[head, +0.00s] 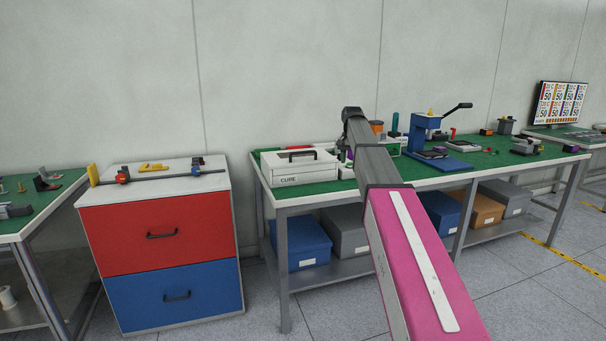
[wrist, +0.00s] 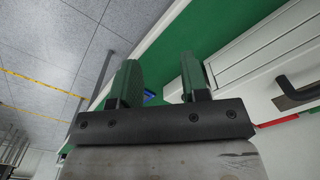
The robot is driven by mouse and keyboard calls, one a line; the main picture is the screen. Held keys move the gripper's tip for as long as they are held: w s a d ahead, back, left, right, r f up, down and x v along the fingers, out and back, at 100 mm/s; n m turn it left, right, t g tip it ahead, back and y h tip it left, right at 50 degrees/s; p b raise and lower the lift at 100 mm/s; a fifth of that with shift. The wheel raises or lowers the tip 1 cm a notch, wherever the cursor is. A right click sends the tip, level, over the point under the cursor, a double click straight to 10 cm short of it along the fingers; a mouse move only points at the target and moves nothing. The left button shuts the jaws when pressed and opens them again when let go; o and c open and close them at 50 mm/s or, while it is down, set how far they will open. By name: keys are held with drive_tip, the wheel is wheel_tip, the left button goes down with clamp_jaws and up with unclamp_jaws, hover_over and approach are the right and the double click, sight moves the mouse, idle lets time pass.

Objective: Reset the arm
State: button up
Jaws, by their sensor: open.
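My gripper (wrist: 157,75) shows in the wrist view with its two dark green fingers apart. No object is held between them. In the head view my pink and grey arm reaches up and forward across the middle bench, and I cannot make out the fingers there. In the wrist view the green bench top (wrist: 185,28) lies beyond the fingers, and a white box with a dark handle (wrist: 280,55) is close on the right. The same white box, marked CURE (head: 297,165), stands on the bench left of my arm in the head view.
A blue press (head: 425,130) with a lever stands right of my arm on the bench (head: 480,172). Bins, including a blue one (head: 300,242), sit on its lower shelf. A red and blue drawer cabinet (head: 162,236) stands left. Floor (head: 270,318) is free in front.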

drive_tip(key=s+f+n, duration=0.1)
drive_tip(key=s+f, duration=0.7)
drive_tip(key=f, duration=0.4)
drive_tip(key=s+f+n, duration=0.1)
drive_tip(key=s+f, duration=0.7)
drive_tip(key=f, duration=0.3)
drive_tip(key=s+f+n, duration=0.2)
drive_tip(key=s+f, duration=1.3)
drive_tip(key=s, duration=0.5)
